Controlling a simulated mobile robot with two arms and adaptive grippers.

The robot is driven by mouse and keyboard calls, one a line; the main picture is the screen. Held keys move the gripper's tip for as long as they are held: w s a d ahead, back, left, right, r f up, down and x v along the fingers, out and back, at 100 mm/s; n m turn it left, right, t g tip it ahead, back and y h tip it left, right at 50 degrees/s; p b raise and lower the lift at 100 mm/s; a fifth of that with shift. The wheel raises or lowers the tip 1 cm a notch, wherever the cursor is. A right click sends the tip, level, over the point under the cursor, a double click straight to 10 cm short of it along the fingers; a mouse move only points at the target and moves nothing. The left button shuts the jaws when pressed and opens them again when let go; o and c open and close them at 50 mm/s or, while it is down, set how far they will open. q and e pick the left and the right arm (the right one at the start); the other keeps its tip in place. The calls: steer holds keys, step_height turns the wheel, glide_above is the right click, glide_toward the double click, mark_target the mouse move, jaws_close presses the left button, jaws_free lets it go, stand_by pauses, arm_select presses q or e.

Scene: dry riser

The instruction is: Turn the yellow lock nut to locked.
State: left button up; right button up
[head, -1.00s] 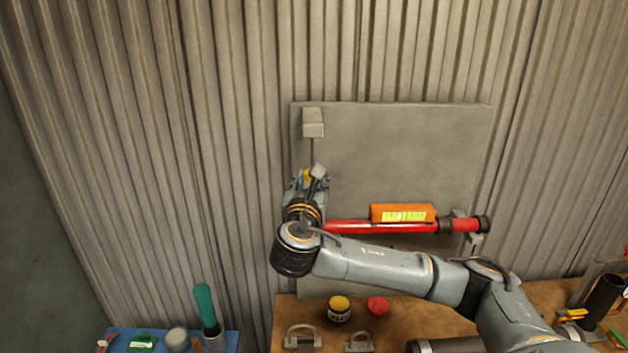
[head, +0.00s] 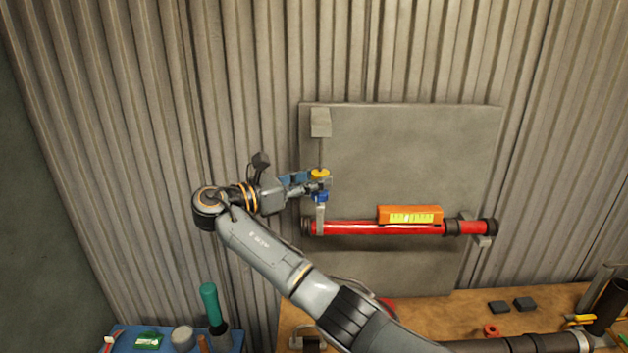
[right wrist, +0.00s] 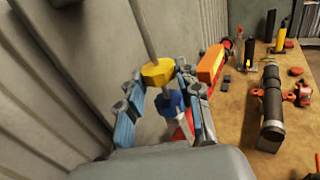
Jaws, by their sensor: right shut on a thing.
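The yellow lock nut (head: 320,174) sits on a thin upright rod (head: 321,150) at the left of the grey wall panel. A blue nut (head: 320,197) is just below it on the same rod. My right gripper (head: 318,182) reaches in from the left, its fingers at the yellow nut. In the right wrist view the yellow nut (right wrist: 157,72) is between the fingertips, the blue nut (right wrist: 172,102) below it. The gripper is shut on the yellow nut. The nut's exact contact faces are partly hidden. My left gripper is not in view.
A red pipe (head: 360,228) hangs level below the nuts, with an orange spirit level (head: 410,215) on it. A grey bracket (head: 320,122) holds the rod's top. A wooden bench (head: 450,310) and a blue tray (head: 130,345) with tools stand below. Corrugated wall is close behind.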

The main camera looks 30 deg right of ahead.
steer(key=shift+w+r+m+g, duration=0.15)
steer(key=shift+m+g, duration=0.45)
steer(key=shift+g, duration=0.3)
steer(key=shift+m+g, duration=0.3)
steer(key=shift+g, duration=0.2)
steer(key=o, duration=1)
steer(key=shift+d, duration=0.1)
steer(key=shift+o, duration=0.8)
steer(key=w+a, duration=0.1)
steer(key=a, duration=0.6)
steer(key=shift+a, duration=0.15)
